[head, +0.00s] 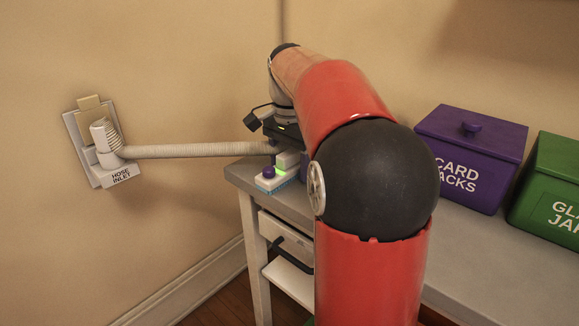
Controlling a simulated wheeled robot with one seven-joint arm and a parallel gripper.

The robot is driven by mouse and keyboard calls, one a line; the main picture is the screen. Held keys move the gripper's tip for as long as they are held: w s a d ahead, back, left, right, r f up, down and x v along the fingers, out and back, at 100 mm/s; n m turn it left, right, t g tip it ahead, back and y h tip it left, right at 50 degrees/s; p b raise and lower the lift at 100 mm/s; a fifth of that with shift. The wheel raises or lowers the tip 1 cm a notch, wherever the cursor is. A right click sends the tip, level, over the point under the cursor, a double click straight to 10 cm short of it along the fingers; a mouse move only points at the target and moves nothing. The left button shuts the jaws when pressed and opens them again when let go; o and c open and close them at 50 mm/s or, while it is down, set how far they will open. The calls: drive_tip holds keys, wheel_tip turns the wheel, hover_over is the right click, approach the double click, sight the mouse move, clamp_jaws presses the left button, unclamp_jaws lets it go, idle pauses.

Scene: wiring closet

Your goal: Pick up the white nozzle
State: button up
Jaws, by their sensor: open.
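My gripper (281,157) is open and points down over this corner, at the hose's far end. Its fingertips are small and partly hidden, so contact with the white piece cannot be told.
A small light base with a purple knob (268,172) sits at the bench corner. My arm hides the bench middle.

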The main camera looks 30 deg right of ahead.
sight(290, 152)
drive_tip(key=c, duration=1.2)
drive_tip(key=shift+r, duration=0.15)
drive_tip(key=shift+c, duration=0.2)
wheel_tip(290, 152, up, 10)
drive_tip(key=shift+f+p, duration=0.1)
drive_tip(key=shift+p, duration=1.05)
